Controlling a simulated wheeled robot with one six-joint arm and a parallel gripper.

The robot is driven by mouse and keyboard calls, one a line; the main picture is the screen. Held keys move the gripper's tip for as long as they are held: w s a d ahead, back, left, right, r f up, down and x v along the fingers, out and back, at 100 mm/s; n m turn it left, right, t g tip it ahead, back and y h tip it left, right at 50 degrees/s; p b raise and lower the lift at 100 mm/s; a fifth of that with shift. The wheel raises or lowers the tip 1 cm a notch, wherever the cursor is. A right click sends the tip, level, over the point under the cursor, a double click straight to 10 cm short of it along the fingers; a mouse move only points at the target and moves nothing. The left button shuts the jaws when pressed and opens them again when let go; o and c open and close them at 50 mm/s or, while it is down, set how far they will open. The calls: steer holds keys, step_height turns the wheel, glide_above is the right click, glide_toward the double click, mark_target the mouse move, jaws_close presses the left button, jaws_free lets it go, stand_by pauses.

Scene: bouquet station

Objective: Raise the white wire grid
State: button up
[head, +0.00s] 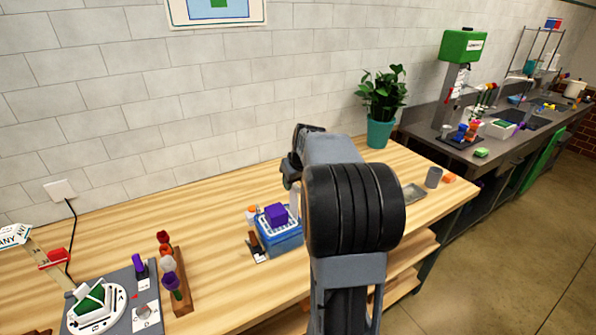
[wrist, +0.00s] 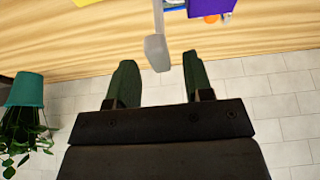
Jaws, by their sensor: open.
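A blue tub (head: 283,240) stands on the wooden table, with a purple block (head: 276,214) on top. Pale lines around the block look like the white wire grid (head: 263,223), mostly covered. A pale upright handle (head: 294,203) rises at the tub's right side, partly hidden by my arm. In the wrist view the handle's light grey end (wrist: 156,54) lies between the tips of my gripper (wrist: 159,62), with gaps on both sides. My gripper is open and empty. The purple block (wrist: 212,7) shows at the wrist view's top edge.
A dark-and-brown item (head: 256,246) and an orange item (head: 252,209) lie beside the tub. A wooden rack of flowers (head: 180,284) stands left. A potted plant (head: 381,105) stands at the back. The table between rack and tub is clear.

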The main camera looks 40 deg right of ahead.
steer(key=b+v, duration=0.1)
steer(key=v, duration=1.2)
steer(key=shift+r, duration=0.25)
steer(key=s+a+f+m+g, duration=0.1)
steer(key=s+a+f+m, duration=0.25)
steer(key=f, duration=0.35)
steer(key=s+a+f+n, duration=0.2)
steer(key=s+a+f, duration=0.1)
steer(key=a, duration=0.6)
steer(key=s+a+f+n, duration=0.3)
steer(key=s+a, duration=0.3)
steer(key=a, duration=0.4)
steer(key=shift+f+t+y, duration=0.3)
steer(key=shift+f+t, duration=0.1)
steer(key=shift+f, duration=0.2)
steer(key=shift+a, duration=0.1)
